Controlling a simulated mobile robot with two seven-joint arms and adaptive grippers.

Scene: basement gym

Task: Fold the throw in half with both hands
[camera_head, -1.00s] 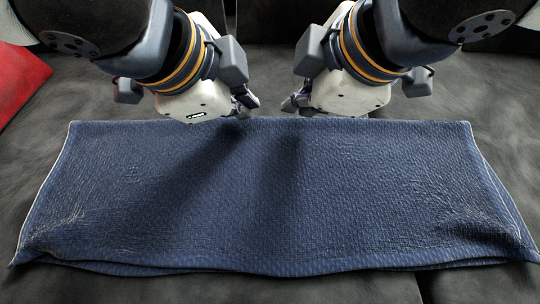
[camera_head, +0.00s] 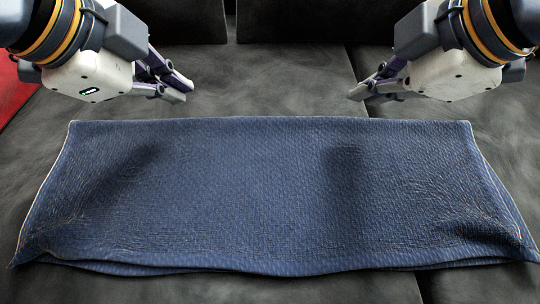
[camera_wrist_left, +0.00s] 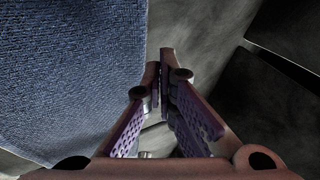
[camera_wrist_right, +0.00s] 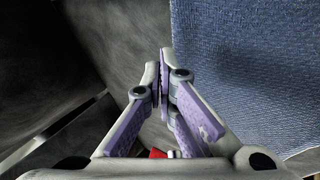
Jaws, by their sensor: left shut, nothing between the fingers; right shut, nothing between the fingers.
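The blue throw (camera_head: 265,195) lies in a wide band across the dark seat in the head view, with its layers showing along the near edge. Its long far edge is fairly straight, and its near corners are lightly wrinkled. My left gripper (camera_head: 180,92) is shut and empty above the seat, beyond the throw's far edge on the left. My right gripper (camera_head: 360,96) is shut and empty beyond the far edge on the right. The throw also shows beside the fingers in the left wrist view (camera_wrist_left: 65,75) and in the right wrist view (camera_wrist_right: 245,65).
The throw rests on a dark grey sofa seat (camera_head: 270,80) with seams between its cushions. Dark back cushions (camera_head: 290,20) stand behind. A red item (camera_head: 18,88) lies at the far left, partly behind my left arm. The seat between my grippers is clear.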

